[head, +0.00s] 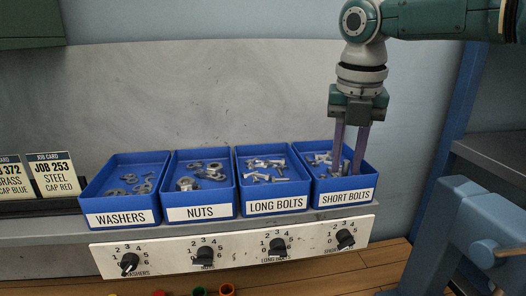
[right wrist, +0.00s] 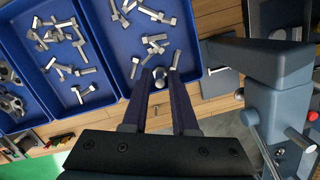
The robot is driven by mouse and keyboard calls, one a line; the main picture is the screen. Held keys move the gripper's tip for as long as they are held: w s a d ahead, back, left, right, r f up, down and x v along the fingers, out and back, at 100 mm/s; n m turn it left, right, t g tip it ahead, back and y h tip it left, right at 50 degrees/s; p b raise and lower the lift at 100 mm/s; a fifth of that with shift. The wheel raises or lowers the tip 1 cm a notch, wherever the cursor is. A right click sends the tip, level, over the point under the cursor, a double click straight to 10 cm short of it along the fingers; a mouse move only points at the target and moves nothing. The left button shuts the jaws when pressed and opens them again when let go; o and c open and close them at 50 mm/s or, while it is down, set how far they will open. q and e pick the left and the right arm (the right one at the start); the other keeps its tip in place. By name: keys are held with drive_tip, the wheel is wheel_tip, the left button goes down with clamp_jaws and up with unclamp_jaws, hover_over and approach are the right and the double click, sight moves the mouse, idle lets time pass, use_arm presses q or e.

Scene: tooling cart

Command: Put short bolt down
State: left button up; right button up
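The short bolts bin (head: 345,198) is a blue open bin at the right end of the row. My right gripper (head: 346,162) points down into it, with its two fingers apart. In the right wrist view, the fingertips (right wrist: 162,74) are low in the bin near its label-side wall. A silver short bolt (right wrist: 160,73) shows between the tips, with a gap around it. Several loose short bolts (right wrist: 155,42) lie on the bin floor beyond the fingers. The fingers hide part of the bin. My left gripper is not in view.
Left of it stand the long bolts bin (head: 275,205), nuts bin (head: 210,212) and washers bin (head: 120,219). A panel with black dials (head: 240,243) runs below them. A blue-grey vise-like fixture (head: 485,220) stands at the right. Job cards (head: 54,175) stand at the left.

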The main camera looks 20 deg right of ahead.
sight(346, 176)
drive_tip(key=shift+o, duration=1)
drive_tip(key=shift+r, duration=0.2)
wheel_tip(346, 176, up, 13)
drive_tip(key=s+a+b, duration=0.1)
drive_tip(key=shift+s+f+b, duration=0.15)
drive_tip(key=shift+s+b, duration=0.1)
drive_tip(key=shift+b, duration=0.1)
drive_tip(key=shift+a, duration=0.1)
